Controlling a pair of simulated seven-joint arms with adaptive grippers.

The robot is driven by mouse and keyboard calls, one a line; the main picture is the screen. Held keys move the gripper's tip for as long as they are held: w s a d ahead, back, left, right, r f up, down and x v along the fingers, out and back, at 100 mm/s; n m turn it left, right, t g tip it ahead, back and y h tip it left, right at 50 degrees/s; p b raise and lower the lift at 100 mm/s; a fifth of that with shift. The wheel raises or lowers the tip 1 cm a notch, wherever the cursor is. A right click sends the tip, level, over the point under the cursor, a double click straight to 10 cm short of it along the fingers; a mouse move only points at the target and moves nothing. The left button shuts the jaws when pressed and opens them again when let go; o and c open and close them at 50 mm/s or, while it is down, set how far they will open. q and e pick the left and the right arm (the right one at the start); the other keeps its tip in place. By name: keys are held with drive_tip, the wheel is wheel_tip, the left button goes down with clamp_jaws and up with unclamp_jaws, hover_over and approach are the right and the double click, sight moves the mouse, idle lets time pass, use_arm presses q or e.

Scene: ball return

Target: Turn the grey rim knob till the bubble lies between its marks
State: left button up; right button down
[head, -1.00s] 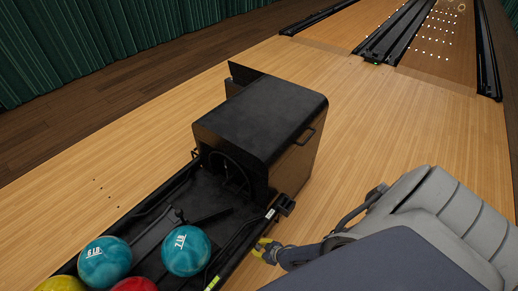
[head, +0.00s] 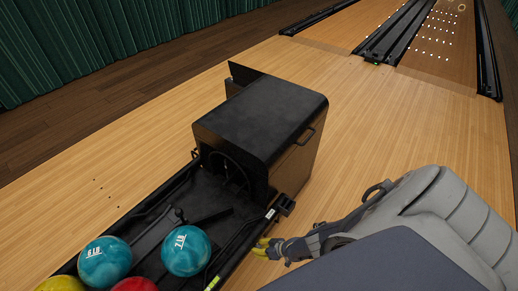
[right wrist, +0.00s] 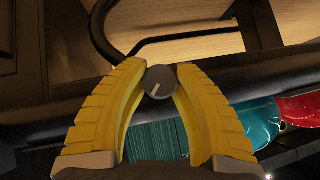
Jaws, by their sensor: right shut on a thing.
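The grey rim knob (right wrist: 159,82) shows in the right wrist view as a dark round cap with a short pale line, tilted a little right of vertical. My right gripper (right wrist: 162,72) has its two yellow ridged fingers closed on either side of the knob. In the head view, the right gripper (head: 264,247) is at the right outer rim of the ball return (head: 262,112), and the knob is hidden there. A small yellow-green strip (head: 213,283) lies on the rim near the bottom edge; I cannot make out a bubble or marks. My left gripper is not in view.
A teal ball (head: 187,250), another teal ball (head: 105,262), a red ball (head: 135,286) and a yellow ball (head: 60,285) sit in the tray. A black bracket (head: 285,204) juts from the rim near my gripper. The wooden floor (head: 375,140) to the right is open.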

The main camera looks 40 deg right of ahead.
drive_tip(key=c, duration=1)
unclamp_jaws()
drive_tip(key=shift+o, duration=0.2)
drive_tip(key=shift+s+d, duration=0.1)
drive_tip(key=shift+s, duration=0.1)
drive_tip(key=v, duration=1.1)
drive_tip(key=shift+r, duration=0.35)
drive_tip(key=shift+s+d, duration=0.15)
